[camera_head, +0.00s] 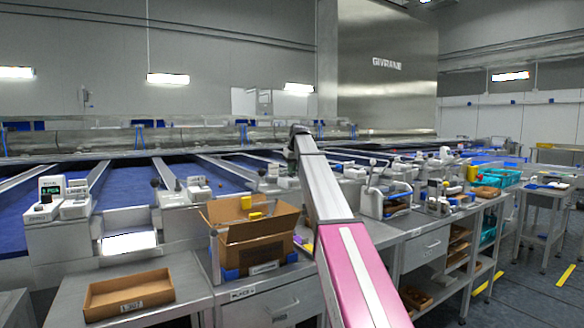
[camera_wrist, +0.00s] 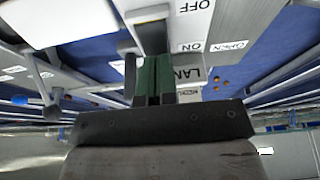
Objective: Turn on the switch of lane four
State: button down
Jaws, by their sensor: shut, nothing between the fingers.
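In the wrist view, my gripper (camera_wrist: 153,60) is shut and empty, its fingers over a pale switch panel (camera_wrist: 222,28). The panel carries an OFF label (camera_wrist: 194,8) farther from the gripper body and an ON label (camera_wrist: 190,47) nearer it, beside the fingers. A LANE label (camera_wrist: 189,74) is partly covered, so its number cannot be read. A small beige piece (camera_wrist: 148,14) shows just past the fingertips; the switch itself is mostly hidden, and I cannot tell its position or whether the fingers touch it.
In the head view, an open cardboard box (camera_head: 262,243) with yellow items stands left of my arm, and a shallow tray (camera_head: 128,295) lies at the front left. Benches with equipment line the right.

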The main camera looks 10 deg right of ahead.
jog(key=shift+w+a+f, duration=0.15)
jog(key=shift+w+f, duration=0.1)
jog(key=shift+f, duration=0.25)
jog(key=shift+s, duration=0.1)
jog(key=shift+s+f, duration=0.1)
jog(key=shift+s+d+f, duration=0.1)
jog(key=shift+s+d, duration=0.25)
jog(key=shift+s, duration=0.4)
